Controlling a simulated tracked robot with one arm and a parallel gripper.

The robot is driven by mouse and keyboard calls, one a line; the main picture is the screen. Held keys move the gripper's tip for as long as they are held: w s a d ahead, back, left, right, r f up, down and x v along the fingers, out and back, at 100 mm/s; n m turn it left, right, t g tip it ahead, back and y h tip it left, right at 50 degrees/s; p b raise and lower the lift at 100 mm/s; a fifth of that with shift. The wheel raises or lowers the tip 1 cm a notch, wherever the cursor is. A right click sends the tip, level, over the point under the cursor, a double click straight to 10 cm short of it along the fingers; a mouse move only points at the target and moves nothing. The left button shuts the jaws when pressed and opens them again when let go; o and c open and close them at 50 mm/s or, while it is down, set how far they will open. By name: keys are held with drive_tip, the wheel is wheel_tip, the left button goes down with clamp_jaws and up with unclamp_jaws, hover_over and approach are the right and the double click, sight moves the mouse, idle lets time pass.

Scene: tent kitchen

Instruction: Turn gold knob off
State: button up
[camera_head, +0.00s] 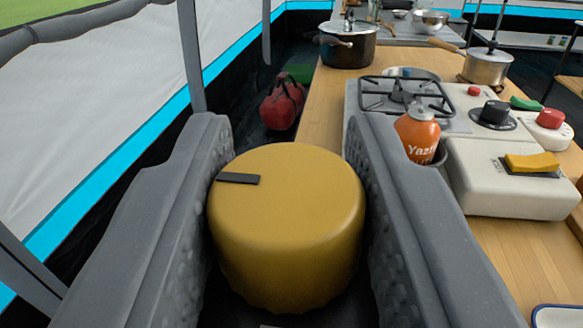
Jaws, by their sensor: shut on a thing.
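The gold knob (290,225) is large in the lower middle of the view, between the two grey fingers of my gripper (288,185). It is a round knob with a ribbed lower edge. A dark marker line on its top face points to the left. My gripper is shut on the knob, with one finger at its left side and one at its right. The base the knob sits on is mostly hidden below it and by the fingers.
To the right is a wooden counter (318,120) with a stove (455,125), an orange bottle (418,133), a black knob (494,112) and a red knob (550,118). Pots stand farther back. A red bag (283,102) lies on the floor. The tent wall is at left.

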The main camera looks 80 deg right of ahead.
drive_tip(key=shift+w+a+r, duration=0.1)
drive_tip(key=shift+a, duration=0.05)
drive_tip(key=o, duration=1)
drive_tip(key=shift+c, duration=0.2)
drive_tip(key=s+a+b, duration=0.2)
drive_tip(key=a, duration=1.1)
drive_tip(key=shift+s+a, duration=0.2)
drive_tip(key=shift+a, duration=0.05)
